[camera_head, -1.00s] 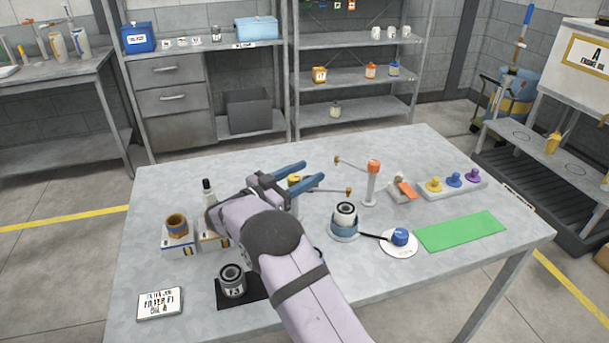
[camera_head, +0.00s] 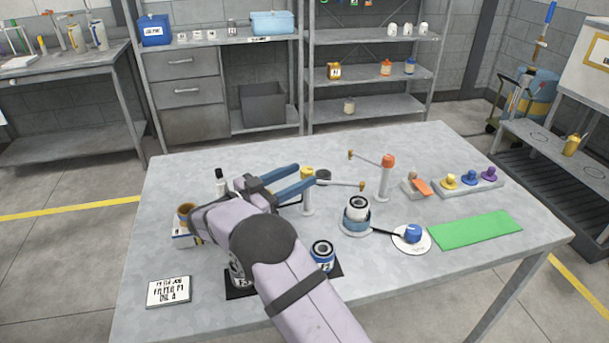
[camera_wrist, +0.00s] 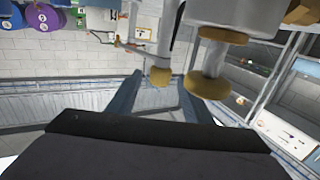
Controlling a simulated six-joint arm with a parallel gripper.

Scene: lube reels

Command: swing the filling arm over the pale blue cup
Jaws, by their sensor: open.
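The pale blue cup (camera_head: 354,226) stands on a round base near the table's middle, with a white and black can (camera_head: 357,205) in or on it. A yellow-topped post (camera_head: 307,196) carries a thin filling arm (camera_head: 338,183) that points right. Its brass end (camera_head: 362,186) appears above the cup in the head view; I cannot tell if it is lined up. An orange-topped post (camera_head: 385,180) carries another arm (camera_head: 367,159), pointing left. My gripper (camera_head: 306,175) is open, its blue fingers near the yellow-topped post. In the wrist view, brass-coloured ends (camera_wrist: 160,77) show by the fingertips.
A white plate (camera_head: 423,244) with a blue-topped item and a green mat (camera_head: 475,230) lie to the right. Coloured knobs (camera_head: 470,178) stand at the back right. A blue can (camera_head: 322,256) sits near my forearm. A label card (camera_head: 168,292) lies front left.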

